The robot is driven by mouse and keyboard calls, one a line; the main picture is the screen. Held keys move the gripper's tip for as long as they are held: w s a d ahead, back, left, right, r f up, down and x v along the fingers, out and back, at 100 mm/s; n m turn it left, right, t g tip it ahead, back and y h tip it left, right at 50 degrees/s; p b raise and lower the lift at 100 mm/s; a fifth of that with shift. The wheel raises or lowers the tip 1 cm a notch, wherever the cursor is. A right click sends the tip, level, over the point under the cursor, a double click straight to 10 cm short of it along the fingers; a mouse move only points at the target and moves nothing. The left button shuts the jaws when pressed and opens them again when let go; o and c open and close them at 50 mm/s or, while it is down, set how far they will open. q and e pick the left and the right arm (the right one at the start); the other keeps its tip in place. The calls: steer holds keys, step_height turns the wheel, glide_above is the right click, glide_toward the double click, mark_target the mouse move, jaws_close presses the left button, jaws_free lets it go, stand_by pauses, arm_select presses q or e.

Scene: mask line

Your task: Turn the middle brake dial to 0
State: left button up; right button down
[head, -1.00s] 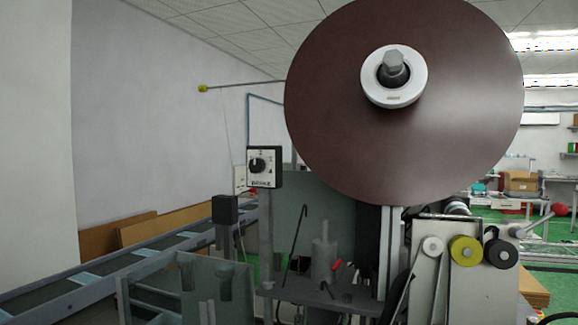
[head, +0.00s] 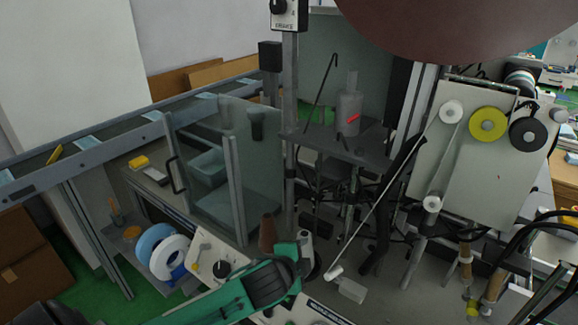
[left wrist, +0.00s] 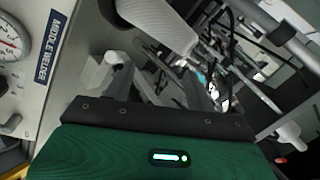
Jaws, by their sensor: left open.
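A white box with a black knob (head: 279,6), its label apparently reading BRAKE, is cut by the top edge of the head view. I cannot tell which knob is the middle brake dial. My right gripper is not in view.
A large brown reel (head: 440,25) hangs over the machine. A conveyor (head: 90,145) runs along the left. A clear guard (head: 205,180) and metal posts stand behind my gripper. A diagonal rod (head: 375,215) and rollers are to its right.

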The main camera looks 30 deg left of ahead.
arm_select(q)
steer(key=w+a+r+m+t, duration=0.2)
steer(key=w+r+m, duration=0.15)
steer(key=r, duration=0.45)
steer(key=w+a+r+m+t+h, duration=0.1)
steer(key=w+r+m+t, duration=0.1)
steer(key=r+m, duration=0.35)
steer(key=w+a+r+m+t, duration=0.2)
steer(key=w+r, duration=0.1)
steer(key=r, duration=0.7)
steer(key=m+t+h+p, duration=0.1)
steer(key=m+t+p, duration=0.5)
steer(key=m, duration=0.7)
glide_toward(275, 9)
steer(key=shift+g, duration=0.6)
steer(key=x, duration=0.5)
steer(key=r+x, duration=0.1)
steer(key=x, duration=0.2)
steer(key=shift+s+r+p, duration=0.1)
steer(key=shift+s+p, duration=0.15)
steer(key=shift+p, duration=0.1)
steer(key=shift+w+r, duration=0.15)
steer(key=shift+w, duration=0.55)
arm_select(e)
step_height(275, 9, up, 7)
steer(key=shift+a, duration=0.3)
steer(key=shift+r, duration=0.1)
arm_select(q)
steer(key=c, duration=1)
